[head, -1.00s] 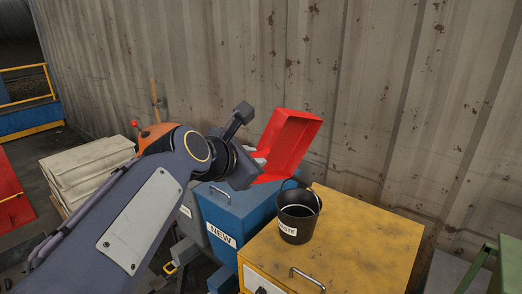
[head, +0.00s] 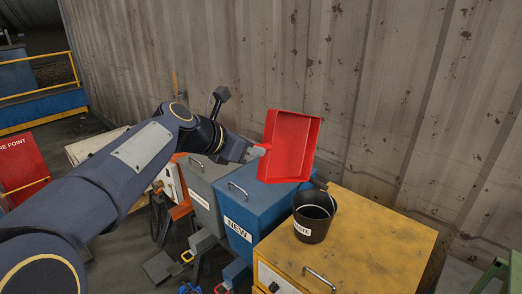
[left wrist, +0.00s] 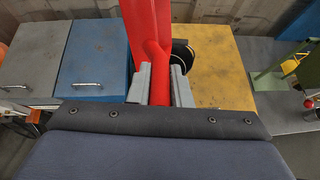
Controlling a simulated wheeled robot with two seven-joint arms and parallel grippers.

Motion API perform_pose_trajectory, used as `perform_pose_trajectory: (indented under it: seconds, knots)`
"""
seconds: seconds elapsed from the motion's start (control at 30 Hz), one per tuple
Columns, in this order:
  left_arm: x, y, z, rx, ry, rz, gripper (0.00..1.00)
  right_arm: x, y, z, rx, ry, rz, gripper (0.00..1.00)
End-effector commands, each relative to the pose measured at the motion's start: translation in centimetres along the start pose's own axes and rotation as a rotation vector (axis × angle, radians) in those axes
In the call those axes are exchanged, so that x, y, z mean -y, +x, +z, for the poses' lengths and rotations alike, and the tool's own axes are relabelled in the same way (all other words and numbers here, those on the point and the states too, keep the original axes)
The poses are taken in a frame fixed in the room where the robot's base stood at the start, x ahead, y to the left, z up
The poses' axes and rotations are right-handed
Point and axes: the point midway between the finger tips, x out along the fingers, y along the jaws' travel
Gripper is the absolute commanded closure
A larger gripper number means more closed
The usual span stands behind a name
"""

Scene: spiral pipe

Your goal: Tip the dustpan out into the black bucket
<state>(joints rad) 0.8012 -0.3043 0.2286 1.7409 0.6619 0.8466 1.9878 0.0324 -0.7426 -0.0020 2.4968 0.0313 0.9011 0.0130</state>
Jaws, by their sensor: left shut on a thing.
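The red dustpan (head: 291,146) is held up in the air above the blue cabinet, tilted with its open inside facing the head camera. My left gripper (head: 257,153) is shut on its handle. The left wrist view shows the red handle (left wrist: 160,85) between the two grey fingers (left wrist: 160,88). The black bucket (head: 314,217) stands upright on the yellow cabinet, its rim just below and right of the dustpan. In the left wrist view the bucket (left wrist: 183,55) is partly hidden behind the dustpan and a finger. No contents show inside the dustpan. My right gripper is not in view.
The yellow cabinet (head: 375,240) has free top space right of the bucket. A blue cabinet (head: 258,190) labelled NEW and a grey cabinet (head: 204,180) stand to its left. A corrugated wall (head: 420,110) rises close behind. A green stand (left wrist: 275,82) is at the right.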

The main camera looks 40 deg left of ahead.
Motion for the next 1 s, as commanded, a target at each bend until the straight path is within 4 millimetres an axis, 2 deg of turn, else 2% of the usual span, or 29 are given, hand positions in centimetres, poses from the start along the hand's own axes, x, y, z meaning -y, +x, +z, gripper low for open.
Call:
perform_pose_trajectory:
  seconds: [0.1, 0.2, 0.57, 1.0]
  knots:
    - [-1.7, 0.1, 0.1, -0.003, -0.079, -0.046, 1.0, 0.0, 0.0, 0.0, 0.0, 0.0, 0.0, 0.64]
    - [-2.4, 0.1, 0.1, -0.007, -0.118, -0.071, 1.0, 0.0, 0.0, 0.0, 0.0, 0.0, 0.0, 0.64]
    - [-2.7, 0.2, 0.1, -0.009, -0.139, -0.084, 1.0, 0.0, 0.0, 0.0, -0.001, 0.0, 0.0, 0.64]
    - [-8.1, 1.7, -1.6, -0.036, -0.451, -0.274, 1.0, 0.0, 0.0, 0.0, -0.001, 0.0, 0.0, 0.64]
